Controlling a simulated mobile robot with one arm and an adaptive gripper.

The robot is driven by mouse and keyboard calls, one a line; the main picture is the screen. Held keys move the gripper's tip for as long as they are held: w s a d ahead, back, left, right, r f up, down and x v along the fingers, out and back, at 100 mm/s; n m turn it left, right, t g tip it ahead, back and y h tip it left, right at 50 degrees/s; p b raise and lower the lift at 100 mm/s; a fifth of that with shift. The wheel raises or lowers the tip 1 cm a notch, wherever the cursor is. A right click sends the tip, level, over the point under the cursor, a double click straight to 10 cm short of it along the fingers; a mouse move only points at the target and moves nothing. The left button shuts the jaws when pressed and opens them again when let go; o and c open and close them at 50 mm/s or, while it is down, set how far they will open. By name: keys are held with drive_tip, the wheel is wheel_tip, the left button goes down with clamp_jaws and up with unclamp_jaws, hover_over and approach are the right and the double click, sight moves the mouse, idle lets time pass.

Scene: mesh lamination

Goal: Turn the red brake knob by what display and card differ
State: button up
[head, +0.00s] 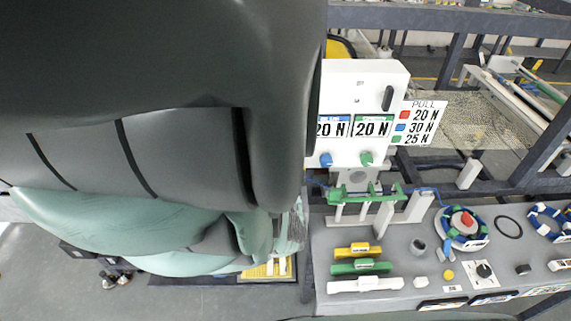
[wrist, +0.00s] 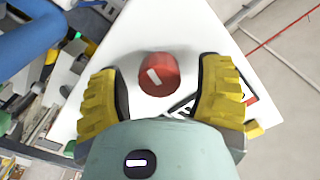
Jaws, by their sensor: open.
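In the wrist view the red brake knob (wrist: 159,74), with a white mark pointing up-left, stands on a white panel between the two yellow fingers. My gripper (wrist: 160,88) is open, with a visible gap on both sides of the knob. A red-edged display (wrist: 188,106) is partly covered by the right finger; its number is unreadable. In the head view the white panel (head: 363,88) shows 20 N on the blue display (head: 333,126) and 20 N on the green display (head: 373,126). The card (head: 420,122) reads PULL, red 20 N, blue 30 N, green 25 N. My arm hides the red knob there.
A blue knob (head: 326,159) and a green knob (head: 366,158) sit below their displays. Dark frame beams stand at the right.

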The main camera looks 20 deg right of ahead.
clamp_jaws()
idle(0.7)
